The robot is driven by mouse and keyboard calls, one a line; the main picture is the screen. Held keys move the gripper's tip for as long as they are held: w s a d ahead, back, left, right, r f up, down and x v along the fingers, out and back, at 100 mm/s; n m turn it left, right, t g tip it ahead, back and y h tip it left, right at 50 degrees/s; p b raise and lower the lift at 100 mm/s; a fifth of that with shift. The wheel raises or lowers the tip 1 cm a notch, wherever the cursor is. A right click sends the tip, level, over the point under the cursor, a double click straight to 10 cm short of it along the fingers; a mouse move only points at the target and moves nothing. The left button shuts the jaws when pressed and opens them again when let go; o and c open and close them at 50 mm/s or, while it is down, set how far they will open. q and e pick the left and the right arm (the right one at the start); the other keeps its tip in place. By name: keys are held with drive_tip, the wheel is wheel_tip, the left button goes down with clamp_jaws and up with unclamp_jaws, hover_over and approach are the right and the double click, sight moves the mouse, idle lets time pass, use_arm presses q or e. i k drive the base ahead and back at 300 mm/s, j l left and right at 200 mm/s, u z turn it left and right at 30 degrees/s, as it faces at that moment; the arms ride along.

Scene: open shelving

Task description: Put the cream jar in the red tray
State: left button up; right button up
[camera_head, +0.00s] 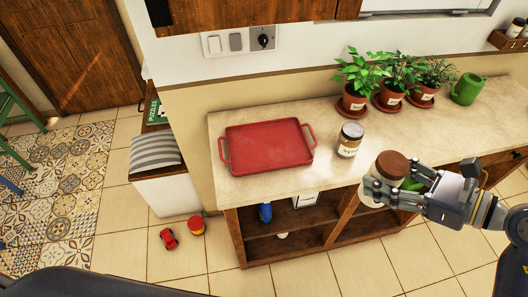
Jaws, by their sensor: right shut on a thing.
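The red tray (268,145), with a handle at each end, lies empty on the left part of the counter. My right gripper (378,188) is shut on the cream jar (371,170), which has a brown lid. The jar is roughly upright near the counter's front edge, to the right of the tray and apart from it. The fingers hide much of the jar's body, and I cannot tell how high it is above the counter. My left gripper is not in view.
A labelled glass jar (349,140) stands between the tray and the held jar. Several potted plants (388,103) and a green watering can (466,89) stand along the back. Open shelves (299,225) lie below the counter (236,187). A bench (158,168) stands at left.

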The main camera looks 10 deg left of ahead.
sight(258, 147)
drive_tip(key=i+j+z, duration=0.1)
drive_tip(key=j+z, duration=0.2)
drive_tip(key=j, duration=0.35)
drive_tip(key=j+z, duration=0.35)
drive_tip(key=j, duration=0.3)
drive_tip(key=i+j+z, duration=0.2)
drive_tip(key=i+j, duration=0.05)
drive_tip(key=j, duration=0.1)
